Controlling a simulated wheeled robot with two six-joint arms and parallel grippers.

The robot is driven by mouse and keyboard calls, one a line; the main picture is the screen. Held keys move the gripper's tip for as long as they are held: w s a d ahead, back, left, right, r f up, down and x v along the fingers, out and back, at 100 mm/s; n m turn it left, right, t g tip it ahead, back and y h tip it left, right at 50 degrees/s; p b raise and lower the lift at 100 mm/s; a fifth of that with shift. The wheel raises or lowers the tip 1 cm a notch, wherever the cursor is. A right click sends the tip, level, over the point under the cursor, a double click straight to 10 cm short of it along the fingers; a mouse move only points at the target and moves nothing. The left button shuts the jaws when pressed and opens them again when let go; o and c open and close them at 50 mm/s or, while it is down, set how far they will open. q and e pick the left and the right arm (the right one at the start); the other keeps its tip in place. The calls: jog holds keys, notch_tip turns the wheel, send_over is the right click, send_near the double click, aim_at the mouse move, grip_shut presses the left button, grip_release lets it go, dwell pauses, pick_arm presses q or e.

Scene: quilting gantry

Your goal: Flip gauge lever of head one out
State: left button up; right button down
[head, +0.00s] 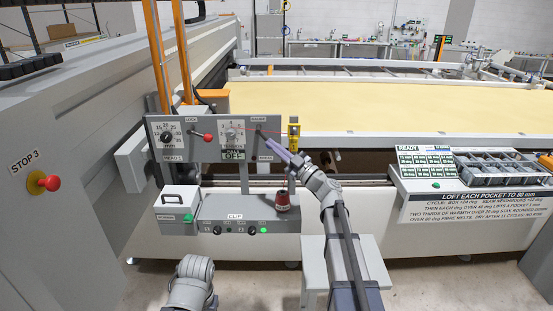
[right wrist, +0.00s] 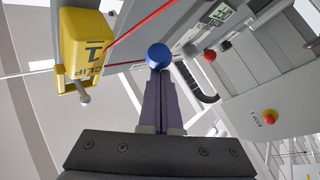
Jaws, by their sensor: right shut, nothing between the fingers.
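The head one panel (head: 177,158) stands at the machine's left front, with dials and a red-knobbed lock lever (head: 207,138). A blue ball knob (right wrist: 159,55), which looks like the gauge lever's end, is straight ahead of my right gripper (right wrist: 161,75) in the right wrist view. The gripper's fingers are shut together with nothing between them, and the tips appear at or just below the knob; I cannot tell whether they touch. In the head view my right gripper (head: 266,136) reaches the panel's right part and hides the lever. My left gripper is out of view.
A yellow clip block (head: 294,133) stands just right of my right gripper, also large in the right wrist view (right wrist: 86,42). A thin red line runs by it. Below are a grey clip box (head: 240,221) and a dark red knob (head: 282,201). A stop button (head: 50,183) is at left.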

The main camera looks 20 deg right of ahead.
pick_arm(q)
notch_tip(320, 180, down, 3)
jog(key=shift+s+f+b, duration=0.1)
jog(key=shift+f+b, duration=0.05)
jog(key=shift+b, duration=0.75)
pick_arm(e)
jog(key=shift+w+a+f+m+t, duration=0.15)
jog(key=shift+a+f+m+t, duration=0.1)
jog(key=shift+a+f, duration=0.25)
jog(key=shift+w+a+f+m+t, duration=0.15)
jog(key=shift+a+f+m+t, duration=0.1)
jog(key=shift+a+f, duration=0.15)
jog(key=shift+s, duration=0.1)
pick_arm(q)
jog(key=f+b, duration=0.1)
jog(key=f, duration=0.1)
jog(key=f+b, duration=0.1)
jog(key=b, duration=0.1)
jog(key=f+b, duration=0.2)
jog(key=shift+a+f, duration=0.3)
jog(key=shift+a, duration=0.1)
pick_arm(e)
jog(key=s+a+v, duration=0.1)
jog(key=a+v, duration=0.1)
jog(key=v, duration=1)
jog(key=shift+s+d+f, duration=0.2)
jog(key=shift+s+f, duration=0.05)
jog(key=shift+s, duration=0.2)
